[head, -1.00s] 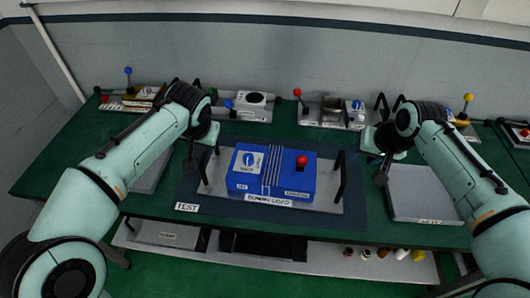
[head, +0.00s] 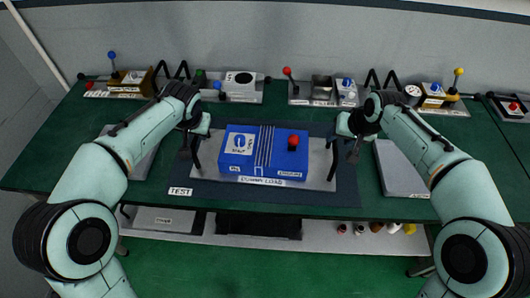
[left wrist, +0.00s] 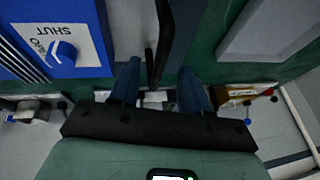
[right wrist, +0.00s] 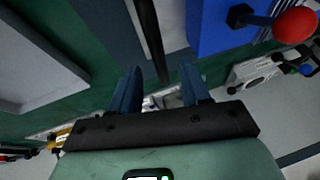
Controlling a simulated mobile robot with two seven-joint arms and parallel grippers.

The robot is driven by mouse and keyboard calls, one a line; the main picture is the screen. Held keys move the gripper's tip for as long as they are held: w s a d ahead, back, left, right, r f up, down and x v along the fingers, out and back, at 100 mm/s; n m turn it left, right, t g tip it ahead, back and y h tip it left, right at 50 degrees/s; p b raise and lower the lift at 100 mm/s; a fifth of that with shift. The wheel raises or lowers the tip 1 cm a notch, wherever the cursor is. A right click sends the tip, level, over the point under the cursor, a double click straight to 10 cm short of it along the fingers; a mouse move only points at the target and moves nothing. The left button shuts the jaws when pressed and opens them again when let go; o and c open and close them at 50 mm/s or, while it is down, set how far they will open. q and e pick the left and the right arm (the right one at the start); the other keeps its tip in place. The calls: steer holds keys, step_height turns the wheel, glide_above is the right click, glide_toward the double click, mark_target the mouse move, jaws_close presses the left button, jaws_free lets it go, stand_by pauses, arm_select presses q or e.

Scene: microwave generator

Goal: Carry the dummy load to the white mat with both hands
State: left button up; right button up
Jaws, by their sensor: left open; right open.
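The dummy load is a blue box (head: 262,151) with a red knob, on a grey plate with an upright black handle at each end. It lies on the dark TEST mat (head: 210,199). My left gripper (head: 186,146) is open just left of the left handle (head: 195,153); in the left wrist view that handle (left wrist: 150,62) lines up between the fingers. My right gripper (head: 354,150) is open just right of the right handle (head: 333,158), which lines up between its fingers in the right wrist view (right wrist: 148,40). Neither grips anything. Pale panels lie left (head: 143,164) and right (head: 400,170); I cannot tell which is the white mat.
Several devices with coloured knobs stand along the back, including one with a blue-knobbed lever (head: 125,80) and one with a red-knobbed lever (head: 320,90). A shelf (head: 320,238) below the front edge holds small bottles. Green table shows between mat and panels.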

mark_target(197, 137)
arm_select(q)
steer(key=x, duration=0.6)
steer(key=shift+w, duration=0.1)
arm_select(e)
steer(key=x, duration=0.6)
steer(key=shift+w, duration=0.1)
arm_select(q)
jaws_close()
arm_select(e)
jaws_close()
stand_by(0.3)
